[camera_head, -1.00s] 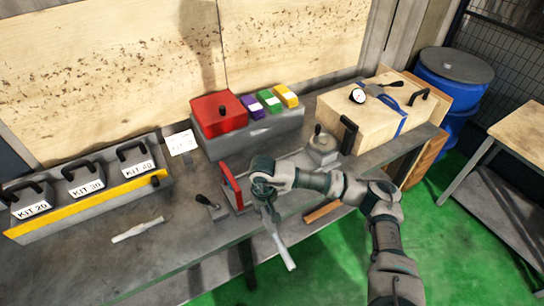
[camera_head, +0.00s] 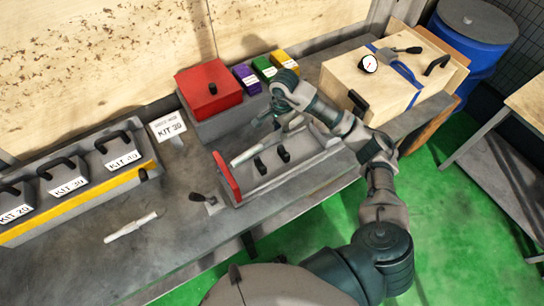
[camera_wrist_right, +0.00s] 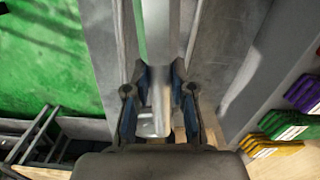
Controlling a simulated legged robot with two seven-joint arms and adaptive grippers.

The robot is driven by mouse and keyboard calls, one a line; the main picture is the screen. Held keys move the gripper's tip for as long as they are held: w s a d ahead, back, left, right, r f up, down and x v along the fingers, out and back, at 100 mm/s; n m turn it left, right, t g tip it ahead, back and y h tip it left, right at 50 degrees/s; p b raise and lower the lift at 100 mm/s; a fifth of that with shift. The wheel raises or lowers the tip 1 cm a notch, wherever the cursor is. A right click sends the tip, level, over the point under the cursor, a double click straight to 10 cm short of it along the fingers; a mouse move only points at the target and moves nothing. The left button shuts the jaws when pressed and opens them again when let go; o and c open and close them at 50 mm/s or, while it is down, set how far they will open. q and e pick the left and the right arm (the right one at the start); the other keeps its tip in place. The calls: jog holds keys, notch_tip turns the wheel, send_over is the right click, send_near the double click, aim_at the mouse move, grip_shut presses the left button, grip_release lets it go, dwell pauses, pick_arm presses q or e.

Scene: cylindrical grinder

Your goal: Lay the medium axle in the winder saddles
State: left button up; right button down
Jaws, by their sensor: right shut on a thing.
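My right gripper (camera_head: 277,113) is shut on a pale grey rod, the axle (camera_head: 250,152). In the right wrist view, the axle (camera_wrist_right: 158,110) lies between the two fingers (camera_wrist_right: 160,92). In the head view, the axle slants over the winder (camera_head: 305,165), its left end near the red plate (camera_head: 227,178). Two black saddles (camera_head: 260,166) (camera_head: 284,155) stand in front of the axle in the picture. I cannot tell whether the axle touches them; it appears to be behind or above. My left gripper is not in view.
Another pale rod (camera_head: 132,228) lies on the bench at left. A rack of labelled kit weights (camera_head: 70,187) stands far left. A red box (camera_head: 208,88) and coloured blocks (camera_head: 264,68) stand behind the winder. A wooden box with a gauge (camera_head: 372,88) is at right.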

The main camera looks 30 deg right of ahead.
jog(key=shift+d+r+m, duration=0.1)
jog(key=shift+d+m, duration=0.25)
jog(key=shift+m, duration=0.45)
jog(key=f, duration=0.2)
jog(key=d+f, duration=0.1)
jog(key=f, duration=0.3)
jog(key=shift+w+d+p, duration=0.1)
jog(key=shift+d+p, duration=0.15)
jog(key=shift+p, duration=0.1)
jog(key=shift+f, duration=0.5)
jog(key=f, duration=0.2)
jog(key=shift+a+f, duration=0.4)
jog(key=shift+f, duration=0.15)
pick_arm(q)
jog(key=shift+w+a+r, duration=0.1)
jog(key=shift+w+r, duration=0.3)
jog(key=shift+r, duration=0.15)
pick_arm(e)
jog(key=shift+d, duration=0.1)
